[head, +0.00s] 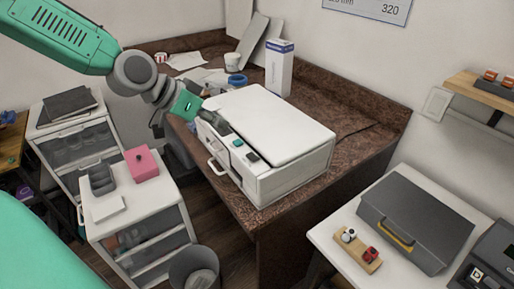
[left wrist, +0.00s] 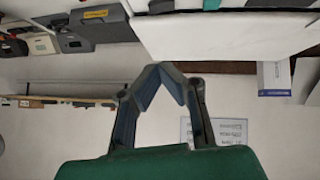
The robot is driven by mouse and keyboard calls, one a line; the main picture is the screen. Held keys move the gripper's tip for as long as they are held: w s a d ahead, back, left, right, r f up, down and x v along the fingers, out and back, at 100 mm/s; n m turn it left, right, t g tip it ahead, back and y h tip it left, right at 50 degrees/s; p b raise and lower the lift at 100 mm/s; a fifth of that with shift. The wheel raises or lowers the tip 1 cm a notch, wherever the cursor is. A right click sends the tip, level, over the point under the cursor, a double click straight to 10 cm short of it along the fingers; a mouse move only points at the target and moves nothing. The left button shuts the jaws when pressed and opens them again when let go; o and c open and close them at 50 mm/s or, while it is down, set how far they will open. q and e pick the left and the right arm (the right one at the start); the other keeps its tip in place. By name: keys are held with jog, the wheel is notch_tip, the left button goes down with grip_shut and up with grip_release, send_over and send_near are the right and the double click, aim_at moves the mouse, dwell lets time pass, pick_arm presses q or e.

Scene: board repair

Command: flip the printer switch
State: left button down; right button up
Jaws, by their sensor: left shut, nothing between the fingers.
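The white printer (head: 275,124) stands on the brown desk, its lid closed. Its front panel has a small teal button (head: 237,143) and a dark part (head: 252,157); I cannot tell which one is the switch. My left gripper (head: 222,126) is at the printer's front left corner, close to the panel; I cannot tell if it touches. In the left wrist view the gripper (left wrist: 160,68) is shut and empty, its fingertips together, with the printer's pale body (left wrist: 225,36) just beyond. My right gripper is not in view.
A white box (head: 279,70) and a blue tape roll (head: 236,79) stand behind the printer on the brown desk (head: 345,92). A white drawer cabinet (head: 125,222) and a bin (head: 195,268) are at left. A grey case (head: 415,220) lies on the right table.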

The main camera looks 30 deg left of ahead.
pick_arm(q)
send_over(258, 156)
jog(key=s+a, duration=0.2)
notch_tip(258, 156, down, 7)
jog(key=shift+w+a+r, duration=0.1)
jog(key=f, duration=0.3)
jog(key=shift+w+d+f, duration=0.1)
jog(key=shift+d+f, duration=0.05)
jog(key=shift+d, duration=0.05)
jog(key=shift+d+f, duration=0.15)
jog(key=shift+f, duration=0.3)
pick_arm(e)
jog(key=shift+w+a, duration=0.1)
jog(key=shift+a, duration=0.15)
pick_arm(q)
jog(key=shift+d, duration=0.1)
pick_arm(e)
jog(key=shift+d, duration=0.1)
